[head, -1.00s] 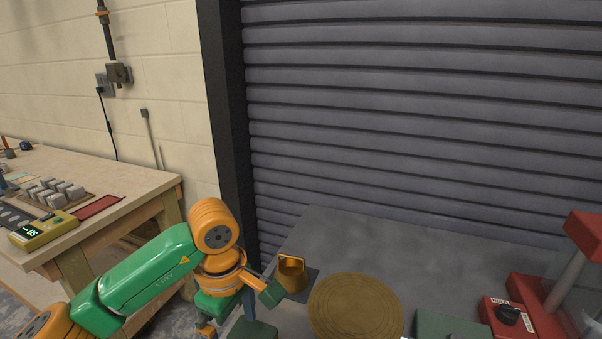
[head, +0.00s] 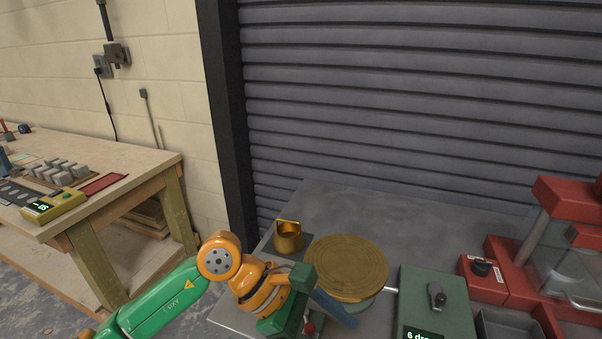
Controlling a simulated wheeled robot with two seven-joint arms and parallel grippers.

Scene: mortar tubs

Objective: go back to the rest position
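My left arm comes in from the lower left. Its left gripper (head: 290,305), green below an orange wrist, is over the near left part of the grey table (head: 345,207). It is in front of a brass cup (head: 288,238) and left of a round brown turntable disc (head: 346,262). The fingers are mostly hidden by the gripper's own body, so I cannot tell their opening or whether they hold anything. A blue bar (head: 336,308) shows just right of the gripper; whether they touch is unclear. My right gripper is out of view.
A green box with a knob and display (head: 436,300) stands right of the disc. A red machine (head: 510,285) is at the far right. A wooden bench (head: 120,165) with grey blocks and a yellow meter stands left. A grey shutter (head: 420,100) closes the back.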

